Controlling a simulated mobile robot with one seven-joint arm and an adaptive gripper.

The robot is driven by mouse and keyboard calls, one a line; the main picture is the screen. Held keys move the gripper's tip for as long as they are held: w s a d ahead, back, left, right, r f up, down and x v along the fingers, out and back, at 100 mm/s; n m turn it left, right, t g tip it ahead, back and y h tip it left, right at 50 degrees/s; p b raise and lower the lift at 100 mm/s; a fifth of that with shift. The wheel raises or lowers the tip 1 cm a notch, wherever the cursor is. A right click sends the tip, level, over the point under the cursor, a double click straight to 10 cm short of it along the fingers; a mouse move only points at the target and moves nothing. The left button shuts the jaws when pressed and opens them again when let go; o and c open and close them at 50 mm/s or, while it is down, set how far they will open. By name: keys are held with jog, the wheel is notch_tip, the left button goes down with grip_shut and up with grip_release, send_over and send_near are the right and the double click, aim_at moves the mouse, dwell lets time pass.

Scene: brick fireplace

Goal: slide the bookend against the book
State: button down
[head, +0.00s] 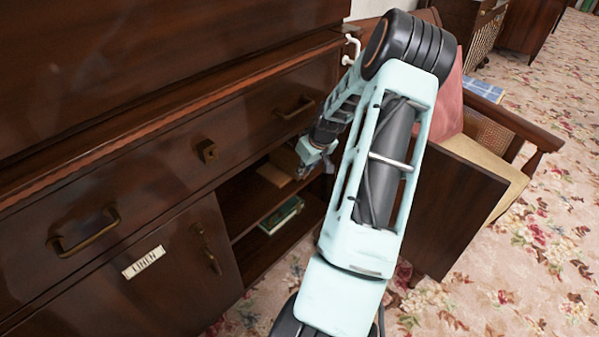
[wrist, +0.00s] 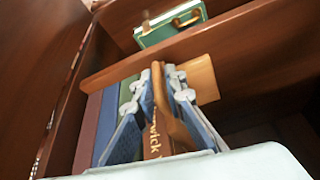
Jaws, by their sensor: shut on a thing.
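In the wrist view a light wooden bookend (wrist: 205,80) stands on the shelf, its flat foot showing beside the fingers. My gripper (wrist: 169,82) is shut on the bookend's narrow upright, with one finger on each side. A brown book (wrist: 154,140) with gold lettering shows between the fingers, partly hidden. I cannot tell whether the bookend touches it. Green, blue and maroon books (wrist: 85,125) stand in a row to its left. In the head view my gripper (head: 318,162) reaches into the open cabinet, and its fingertips are unclear.
A shelf board (wrist: 150,58) crosses the wrist view. A green case (head: 282,215) lies on the lower shelf; it also shows in the wrist view (wrist: 170,24). An open cabinet door (head: 455,205) stands right of my arm. A drawer front (head: 190,150) overhangs the opening.

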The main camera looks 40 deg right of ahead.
jog(key=shift+d, duration=0.1)
jog(key=c, duration=2.1)
grip_release()
jog(key=shift+s+r, duration=0.15)
jog(key=shift+r, duration=0.1)
jog(key=s, duration=0.4)
jog(key=s+a, duration=0.1)
jog(key=s, duration=0.7)
jog(key=shift+s+a+r, duration=0.1)
jog(key=shift+a+r, duration=0.2)
